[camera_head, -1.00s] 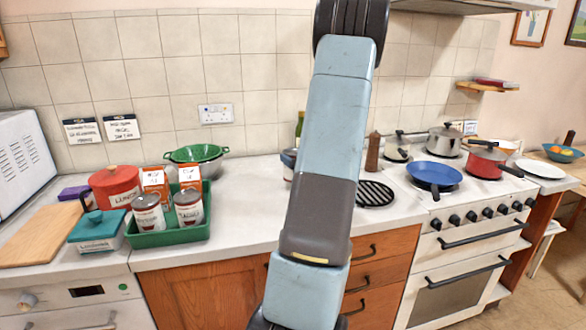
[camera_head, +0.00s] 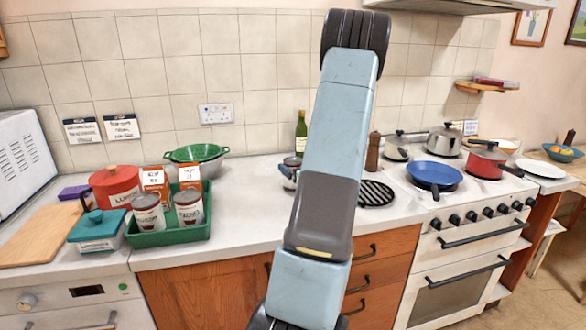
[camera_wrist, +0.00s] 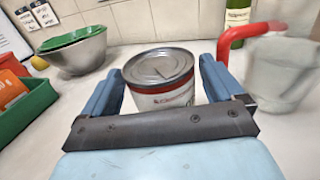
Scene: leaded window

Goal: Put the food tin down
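The food tin (camera_wrist: 162,72) is in the wrist view, upright, with a grey metal lid, a red band and a pale label. My gripper (camera_wrist: 160,85) has its two blue fingers close against the tin's left and right sides, holding it. The tin's lower part is hidden by my gripper, so I cannot tell whether its base touches the worktop. In the head view my arm covers most of the gripper; a small grey, blue and red shape shows just left of the arm, too small to make out surely.
A blurred pale jug with a red handle (camera_wrist: 262,38) stands close right of my gripper. A green colander in a metal bowl (camera_wrist: 72,50) and a green tray (camera_head: 150,238) with two tins are left. A bottle (camera_head: 301,130) stands behind. Bare worktop (camera_head: 245,200) lies right of the tray.

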